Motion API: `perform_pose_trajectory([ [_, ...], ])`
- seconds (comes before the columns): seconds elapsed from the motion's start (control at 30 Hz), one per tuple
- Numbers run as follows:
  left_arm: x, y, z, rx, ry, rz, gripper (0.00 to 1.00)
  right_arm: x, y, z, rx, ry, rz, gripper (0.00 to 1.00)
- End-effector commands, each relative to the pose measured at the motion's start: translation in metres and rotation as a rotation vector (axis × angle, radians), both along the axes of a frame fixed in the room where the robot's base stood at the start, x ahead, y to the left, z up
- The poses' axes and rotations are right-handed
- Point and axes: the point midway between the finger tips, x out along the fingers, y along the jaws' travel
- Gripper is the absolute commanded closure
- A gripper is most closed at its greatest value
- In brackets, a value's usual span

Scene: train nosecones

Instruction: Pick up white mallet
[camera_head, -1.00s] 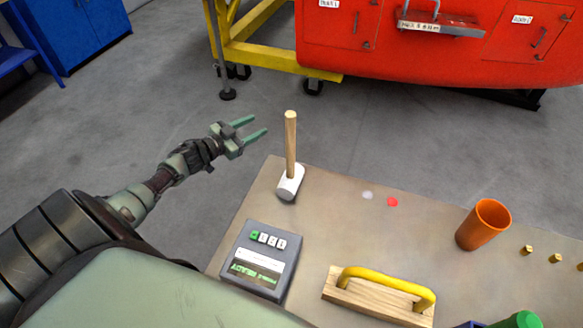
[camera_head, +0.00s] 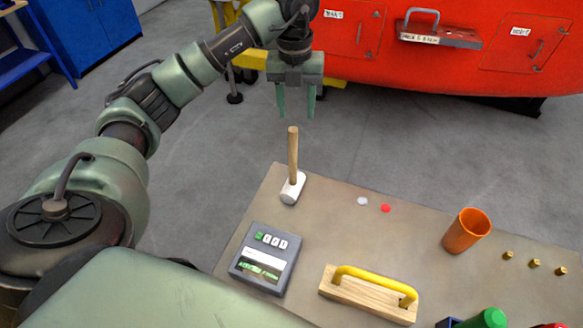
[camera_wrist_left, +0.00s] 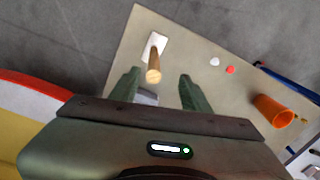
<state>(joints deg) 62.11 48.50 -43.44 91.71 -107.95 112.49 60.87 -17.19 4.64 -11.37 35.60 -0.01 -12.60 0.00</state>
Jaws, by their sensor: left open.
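The white mallet (camera_head: 293,188) stands on its white head on the table near the far left corner, with its wooden handle (camera_head: 293,153) pointing up. My left gripper (camera_head: 296,117) is open and points down, with its green fingers just above the top of the handle in the head view. In the left wrist view, the mallet's handle (camera_wrist_left: 153,68) shows end-on between and beyond the two fingertips, and its white head (camera_wrist_left: 153,46) lies behind it. The gripper appears apart from the handle. My right gripper is not in view.
On the table (camera_head: 330,235) are a grey device with buttons (camera_head: 264,258), a wooden block with a yellow handle (camera_head: 370,290), an orange cup (camera_head: 466,231) and several brass pieces (camera_head: 534,263). A white disc (camera_head: 362,201) and red disc (camera_head: 385,208) lie right of the mallet.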

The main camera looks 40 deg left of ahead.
Motion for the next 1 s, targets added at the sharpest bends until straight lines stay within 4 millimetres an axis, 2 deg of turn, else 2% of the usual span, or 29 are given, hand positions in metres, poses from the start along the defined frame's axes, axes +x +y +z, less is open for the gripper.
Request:
perform_pose_trajectory([
  [0.03, -0.004, 0.001, -0.016, 0.016, 0.009, -0.028, 0.53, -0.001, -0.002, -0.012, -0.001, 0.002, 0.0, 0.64],
  [0.17, -0.009, 0.001, -0.026, 0.035, 0.018, -0.069, 0.53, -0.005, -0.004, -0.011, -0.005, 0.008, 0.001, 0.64],
  [0.47, -0.009, 0.001, -0.056, 0.033, 0.021, -0.071, 0.53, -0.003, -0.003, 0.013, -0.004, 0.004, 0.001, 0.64],
  [0.57, -0.009, 0.002, -0.071, 0.032, 0.022, -0.071, 0.53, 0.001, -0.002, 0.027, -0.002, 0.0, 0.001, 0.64],
  [0.7, -0.008, 0.001, -0.091, 0.031, 0.018, -0.071, 0.53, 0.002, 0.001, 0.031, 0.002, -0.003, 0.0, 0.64],
  [1.0, -0.007, 0.002, -0.098, 0.033, 0.015, -0.072, 0.53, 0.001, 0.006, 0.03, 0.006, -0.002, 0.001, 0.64],
])
